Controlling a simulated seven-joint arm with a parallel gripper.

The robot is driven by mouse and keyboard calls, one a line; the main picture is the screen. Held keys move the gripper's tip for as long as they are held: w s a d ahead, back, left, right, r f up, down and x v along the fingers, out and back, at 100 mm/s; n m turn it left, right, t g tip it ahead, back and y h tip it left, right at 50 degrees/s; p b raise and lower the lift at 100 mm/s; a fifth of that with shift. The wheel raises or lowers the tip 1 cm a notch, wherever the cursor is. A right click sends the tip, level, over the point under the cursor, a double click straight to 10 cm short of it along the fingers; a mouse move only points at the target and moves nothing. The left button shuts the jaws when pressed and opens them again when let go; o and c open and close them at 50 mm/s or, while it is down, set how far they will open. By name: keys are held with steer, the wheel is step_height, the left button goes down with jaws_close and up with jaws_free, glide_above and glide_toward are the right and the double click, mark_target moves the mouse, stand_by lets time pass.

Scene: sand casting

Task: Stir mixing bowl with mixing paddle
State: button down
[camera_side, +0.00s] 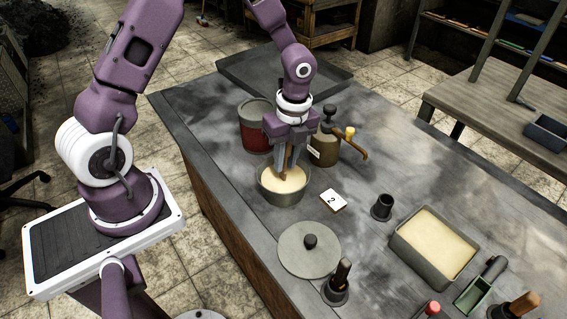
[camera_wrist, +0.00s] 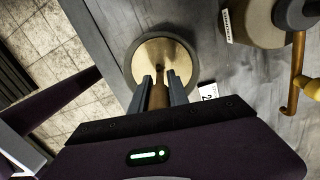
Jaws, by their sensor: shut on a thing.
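The mixing bowl (camera_side: 281,197) is a round metal bowl of pale sand-coloured material, standing on the grey table. It also shows in the wrist view (camera_wrist: 130,62). My gripper (camera_side: 285,165) is right above it, pointing down, with its fingers at the level of the bowl's rim. In the wrist view my gripper (camera_wrist: 160,85) is shut on the brown mixing paddle (camera_wrist: 158,97). The paddle's lower end reaches down into the pale material in the bowl. How deep it goes is hidden.
Behind the bowl stand a red-banded pot (camera_side: 256,128) and a brass sprayer (camera_side: 325,150). A number 2 card (camera_side: 333,201) lies to its right. In front are a round lid (camera_side: 309,250) and a wooden-handled tool (camera_side: 340,278). A sand-filled box (camera_side: 434,245) stands at right.

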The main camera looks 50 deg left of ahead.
steer(key=shift+w+d+r, duration=0.1)
steer(key=shift+r, duration=1.2)
steer(key=shift+w+r, duration=0.1)
steer(key=shift+r, duration=1.15)
steer(key=shift+r, duration=2.5)
